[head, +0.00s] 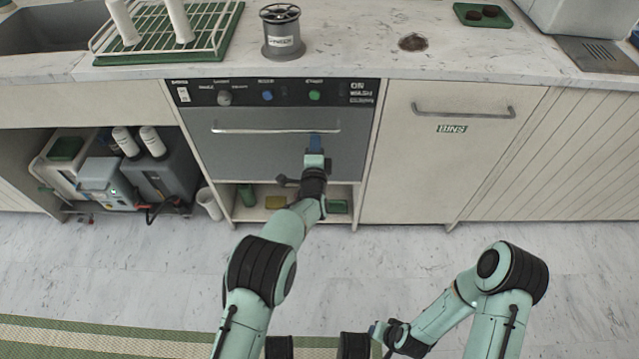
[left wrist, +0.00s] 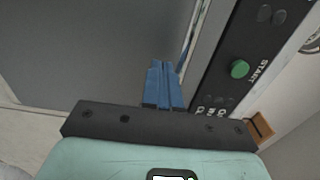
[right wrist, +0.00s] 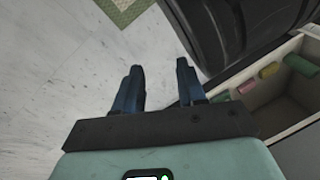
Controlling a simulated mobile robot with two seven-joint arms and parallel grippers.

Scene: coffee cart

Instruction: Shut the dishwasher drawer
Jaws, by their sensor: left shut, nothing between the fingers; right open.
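The dishwasher drawer (head: 235,149) has a grey front with a long bar handle (head: 275,128), below a black control panel (head: 215,92). In the head view its front looks flush with the cabinet around it. My left gripper (head: 315,141) is shut and empty, with its blue fingertips at the right part of the drawer front, near the handle. In the left wrist view the shut fingers (left wrist: 164,85) are close to the grey front (left wrist: 90,45); I cannot tell whether they touch it. My right gripper (head: 377,331) is open and empty, low over the floor; its fingers (right wrist: 160,88) are apart in the right wrist view.
An open shelf (head: 285,190) with small items lies under the drawer. The bins cupboard (head: 450,165) is shut to the right. Several containers (head: 100,180) stand in the open bay at left. A green rack (head: 165,30) and grey spool (head: 283,38) stand on the counter.

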